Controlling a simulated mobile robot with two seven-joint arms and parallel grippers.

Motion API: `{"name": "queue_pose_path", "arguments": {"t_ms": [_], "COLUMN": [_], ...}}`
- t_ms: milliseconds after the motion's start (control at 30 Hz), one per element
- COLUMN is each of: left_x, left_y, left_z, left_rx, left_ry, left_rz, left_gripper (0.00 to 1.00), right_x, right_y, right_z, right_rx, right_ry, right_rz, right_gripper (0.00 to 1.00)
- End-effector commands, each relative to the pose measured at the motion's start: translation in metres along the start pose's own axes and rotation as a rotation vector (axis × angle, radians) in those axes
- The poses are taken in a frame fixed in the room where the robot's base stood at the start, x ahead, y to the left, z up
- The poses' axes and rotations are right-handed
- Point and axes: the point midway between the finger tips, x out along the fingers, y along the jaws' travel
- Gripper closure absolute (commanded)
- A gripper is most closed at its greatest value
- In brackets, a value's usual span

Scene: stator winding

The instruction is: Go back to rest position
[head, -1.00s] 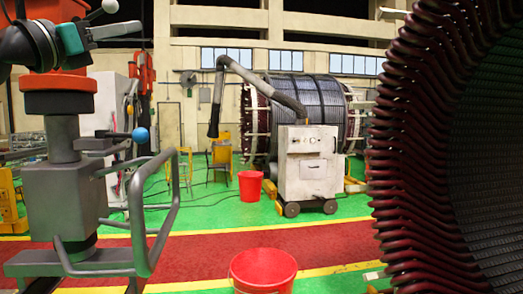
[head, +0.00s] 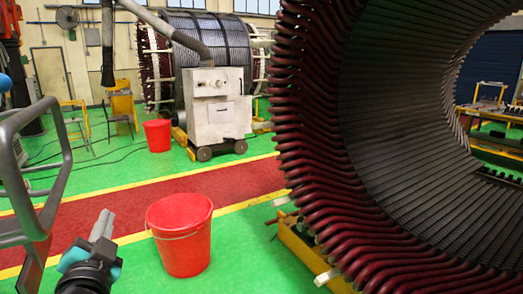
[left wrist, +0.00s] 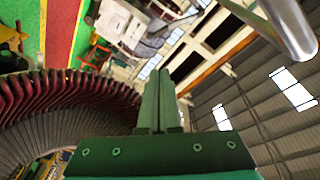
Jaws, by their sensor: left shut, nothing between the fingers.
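My left gripper (head: 104,224) is at the lower left of the head view, pointing up, with its grey fingers together and nothing held. It stands left of the near red bucket, over the green floor. In the left wrist view its shut fingers (left wrist: 158,102) show in the middle, with the stator's dark red coil ends to their left. The large stator (head: 330,150) fills the right of the head view. My right gripper is not in view.
A red bucket (head: 181,236) stands near, a second one (head: 158,135) farther back beside a white wheeled cart (head: 216,112). A grey tubular frame (head: 35,165) is at the left edge. The red walkway (head: 110,218) looks clear.

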Motion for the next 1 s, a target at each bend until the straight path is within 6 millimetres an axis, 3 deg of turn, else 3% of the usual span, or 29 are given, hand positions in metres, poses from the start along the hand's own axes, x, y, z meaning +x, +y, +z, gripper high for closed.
{"name": "queue_pose_path", "arguments": {"t_ms": [33,100,300,500,667,733,1000], "left_x": [-0.018,-0.045,-0.145,-0.241,-0.313,-0.303,-0.303], "left_y": [0.030,0.066,0.152,0.199,0.218,0.238,0.308], "left_z": [0.025,0.054,0.111,0.129,0.129,0.145,0.200], "left_rx": [-0.060,-0.130,-0.281,-0.365,-0.412,-0.399,-0.383], "left_ry": [-0.102,-0.237,-0.594,-0.854,-1.024,-1.018,-1.043], "left_rz": [0.089,0.204,0.521,0.771,0.951,0.939,0.951], "left_gripper": [1.00,1.00,1.00,1.00,1.00,1.00,1.00], "right_x": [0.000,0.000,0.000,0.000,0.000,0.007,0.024], "right_y": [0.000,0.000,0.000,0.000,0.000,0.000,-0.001], "right_z": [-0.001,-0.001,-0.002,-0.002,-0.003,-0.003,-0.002], "right_rx": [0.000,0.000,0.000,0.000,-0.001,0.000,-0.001], "right_ry": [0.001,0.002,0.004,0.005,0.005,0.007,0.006], "right_rz": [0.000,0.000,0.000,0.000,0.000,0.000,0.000], "right_gripper": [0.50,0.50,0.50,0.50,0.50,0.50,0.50]}}
